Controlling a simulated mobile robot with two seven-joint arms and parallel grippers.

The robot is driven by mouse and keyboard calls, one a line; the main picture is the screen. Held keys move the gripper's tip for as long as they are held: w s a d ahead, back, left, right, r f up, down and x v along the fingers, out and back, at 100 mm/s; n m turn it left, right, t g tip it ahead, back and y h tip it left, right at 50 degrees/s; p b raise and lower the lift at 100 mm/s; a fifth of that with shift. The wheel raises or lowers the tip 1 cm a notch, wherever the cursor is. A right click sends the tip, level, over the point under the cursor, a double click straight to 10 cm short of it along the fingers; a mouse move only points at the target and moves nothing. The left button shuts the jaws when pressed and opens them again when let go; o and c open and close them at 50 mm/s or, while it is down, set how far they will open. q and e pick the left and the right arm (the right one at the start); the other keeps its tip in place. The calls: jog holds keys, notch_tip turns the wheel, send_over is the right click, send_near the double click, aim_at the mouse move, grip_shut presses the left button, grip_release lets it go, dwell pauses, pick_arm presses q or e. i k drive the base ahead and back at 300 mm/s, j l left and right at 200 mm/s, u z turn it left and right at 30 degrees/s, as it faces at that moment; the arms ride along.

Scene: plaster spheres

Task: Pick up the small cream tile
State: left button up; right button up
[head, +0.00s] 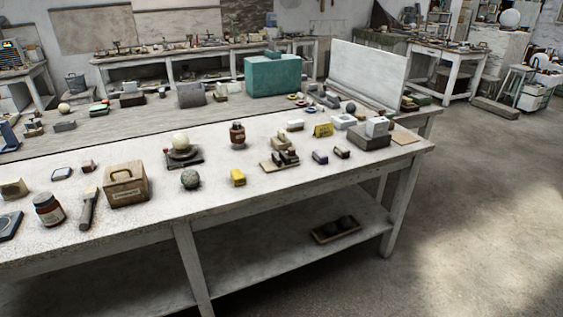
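A thin, flat, cream-tan piece that looks like the tile (404,137) lies at the right end of the long white table (330,178). A small cream-white block (295,125) also lies farther left on the table, so I cannot be fully sure which piece is the tile. Neither of my grippers is in view, and nothing is seen touching these pieces.
A yellow block (238,177), a speckled sphere (190,179), a brown box (126,185) and a brown jar (48,209) stand along the front of the table. A teal box (272,75) and a white upright panel (367,75) stand behind. Floor at right is clear.

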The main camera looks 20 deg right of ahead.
aim_at(282, 131)
jog(key=i+l+u, duration=0.15)
jog(key=i+l, duration=0.2)
jog(key=i+l+u, duration=0.15)
jog(key=i+l, duration=0.15)
jog(key=l, duration=0.2)
jog(key=i+l+u, duration=0.1)
jog(key=i+l, duration=0.2)
jog(key=l, duration=0.2)
